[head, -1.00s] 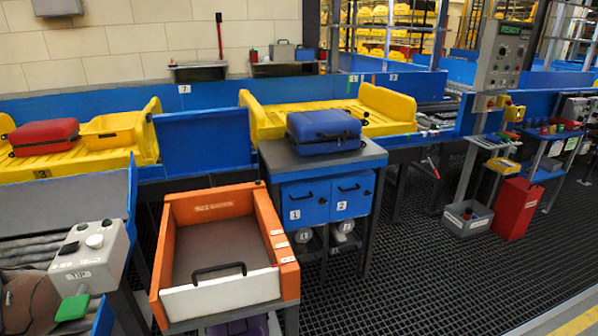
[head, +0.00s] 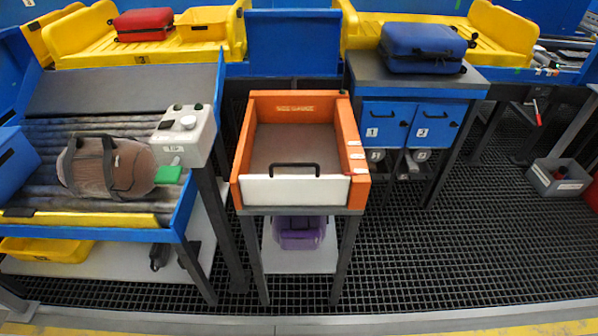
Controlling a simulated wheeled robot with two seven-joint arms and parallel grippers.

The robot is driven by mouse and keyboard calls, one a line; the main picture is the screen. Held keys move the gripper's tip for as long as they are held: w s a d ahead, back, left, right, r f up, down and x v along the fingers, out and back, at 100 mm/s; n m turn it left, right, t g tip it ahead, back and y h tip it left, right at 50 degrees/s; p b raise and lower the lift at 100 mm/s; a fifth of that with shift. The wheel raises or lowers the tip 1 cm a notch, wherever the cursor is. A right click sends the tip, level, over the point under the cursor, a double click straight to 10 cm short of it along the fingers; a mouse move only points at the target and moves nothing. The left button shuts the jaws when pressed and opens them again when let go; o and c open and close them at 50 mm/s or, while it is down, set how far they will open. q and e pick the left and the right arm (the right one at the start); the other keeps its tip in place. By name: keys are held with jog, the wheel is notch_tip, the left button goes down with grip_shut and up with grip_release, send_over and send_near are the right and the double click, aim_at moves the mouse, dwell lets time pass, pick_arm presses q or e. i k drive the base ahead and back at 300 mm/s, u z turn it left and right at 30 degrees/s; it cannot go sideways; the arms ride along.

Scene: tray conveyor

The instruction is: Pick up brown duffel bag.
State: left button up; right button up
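The brown duffel bag (head: 108,168) lies on its side on the grey rollers (head: 45,150) of the blue-sided conveyor at the left. Dark straps cross it, and its right end is close to a green paddle (head: 168,175) below a grey control box. Neither of my grippers shows in the head view.
A grey control box (head: 186,135) stands at the conveyor's right edge. An orange size gauge bin (head: 243,150) stands in the middle, with a purple bag (head: 299,233) on the shelf below. A blue suitcase (head: 422,48) lies on a cabinet; a red suitcase (head: 142,25) sits in a yellow tray.

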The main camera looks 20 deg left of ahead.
aim_at(98, 164)
jog(key=u, duration=2.65)
jog(key=i, duration=1)
jog(key=u, duration=0.4)
